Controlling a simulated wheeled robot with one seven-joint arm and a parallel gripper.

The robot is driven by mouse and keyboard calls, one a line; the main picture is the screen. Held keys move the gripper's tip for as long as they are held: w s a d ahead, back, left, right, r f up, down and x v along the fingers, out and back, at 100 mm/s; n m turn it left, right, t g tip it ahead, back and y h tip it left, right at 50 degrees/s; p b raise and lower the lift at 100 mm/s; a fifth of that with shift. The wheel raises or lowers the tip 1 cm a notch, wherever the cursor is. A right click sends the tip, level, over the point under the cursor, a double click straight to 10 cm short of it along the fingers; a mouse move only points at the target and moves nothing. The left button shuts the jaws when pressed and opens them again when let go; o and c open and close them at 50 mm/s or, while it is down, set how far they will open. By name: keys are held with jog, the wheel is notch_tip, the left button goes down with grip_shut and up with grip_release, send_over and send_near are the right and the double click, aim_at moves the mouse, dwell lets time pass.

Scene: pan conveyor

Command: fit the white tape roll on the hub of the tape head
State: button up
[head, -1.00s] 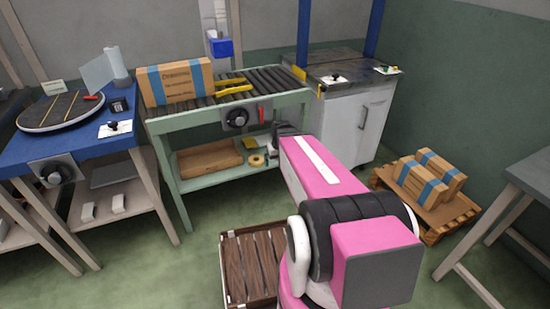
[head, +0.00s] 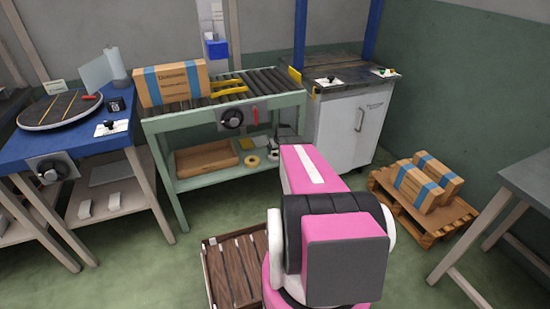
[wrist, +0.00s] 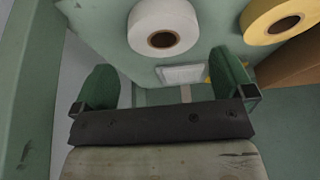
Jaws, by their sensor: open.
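The white tape roll (wrist: 163,28) lies flat, its dark core facing up, near the top of the wrist view. It lies on the green bench's lower shelf, where it shows small in the head view (head: 273,155). My gripper (wrist: 167,86) is open and empty, its green fingers spread wide. The roll appears beyond the fingers, apart from them. In the head view my gripper is mostly hidden by my pink arm. A blue unit (head: 217,48) stands on a post behind the conveyor; I cannot tell whether it is the tape head. No hub is clear.
A yellow tape roll (wrist: 277,18) lies beside the white one, near a cardboard tray (head: 206,158). The roller conveyor (head: 270,80) above carries a carton (head: 172,84) and a yellow-handled tool (head: 229,88). A slatted crate (head: 235,268) stands on the floor close to my arm.

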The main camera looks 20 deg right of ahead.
aim_at(275, 154)
jog(key=shift+x, duration=2.8)
jog(key=shift+a+r, duration=0.1)
jog(key=shift+a, duration=0.1)
jog(key=c, duration=0.8)
